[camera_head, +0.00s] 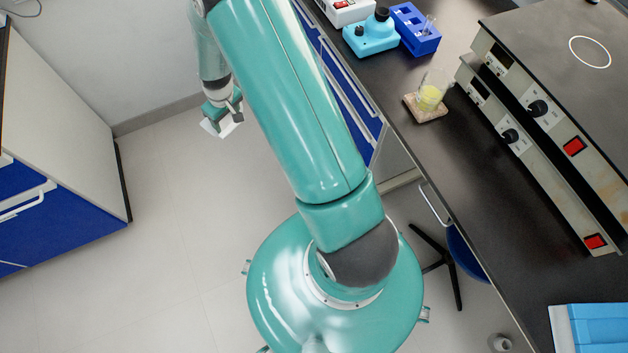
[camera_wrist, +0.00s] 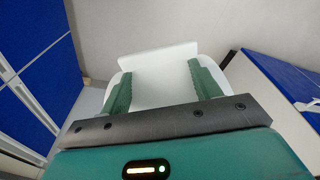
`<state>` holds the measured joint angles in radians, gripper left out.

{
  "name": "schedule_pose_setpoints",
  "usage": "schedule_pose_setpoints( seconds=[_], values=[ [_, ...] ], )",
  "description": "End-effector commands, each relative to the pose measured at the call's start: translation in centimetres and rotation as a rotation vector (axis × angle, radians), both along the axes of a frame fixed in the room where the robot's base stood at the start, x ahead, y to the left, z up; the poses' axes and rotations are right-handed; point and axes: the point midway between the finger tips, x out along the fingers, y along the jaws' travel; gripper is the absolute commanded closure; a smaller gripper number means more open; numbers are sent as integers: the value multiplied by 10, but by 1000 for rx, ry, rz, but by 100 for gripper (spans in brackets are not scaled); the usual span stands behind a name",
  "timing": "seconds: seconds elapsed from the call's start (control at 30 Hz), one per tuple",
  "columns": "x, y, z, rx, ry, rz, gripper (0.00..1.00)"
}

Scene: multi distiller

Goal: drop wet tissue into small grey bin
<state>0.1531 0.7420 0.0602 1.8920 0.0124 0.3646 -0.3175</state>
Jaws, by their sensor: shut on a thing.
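My gripper (camera_head: 226,112) is at the far end of my arm in the head view, above the open floor between the two rows of blue cabinets. It is shut on a white, thin, sheet-like wet tissue (camera_head: 218,128), which hangs at the fingertips. In the wrist view my gripper (camera_wrist: 159,75) has its green fingers either side of the white tissue (camera_wrist: 158,58). A pale rounded shape lies behind the fingers there; I cannot tell whether it is all tissue.
A dark bench (camera_head: 470,185) on the right holds hotplate units (camera_head: 545,110), a beaker with yellow liquid (camera_head: 430,97), a turquoise device (camera_head: 371,34) and a blue rack (camera_head: 415,32). A white-topped blue cabinet (camera_head: 60,130) stands left. A blue stool (camera_head: 466,256) is under the bench.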

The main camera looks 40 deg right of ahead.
Motion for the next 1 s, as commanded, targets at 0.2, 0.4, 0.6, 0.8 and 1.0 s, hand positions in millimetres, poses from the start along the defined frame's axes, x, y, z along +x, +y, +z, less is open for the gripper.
schedule_pose_setpoints(
  seconds=[0.2,0.4,0.6,0.8,1.0],
  values=[
    [-12,-46,-46,4,5,191,62],
    [-30,-91,-95,6,4,407,62],
    [-55,-136,-149,7,1,645,62],
    [-88,-174,-205,8,1,887,62],
    [-126,-202,-261,7,0,1130,62]
  ],
)
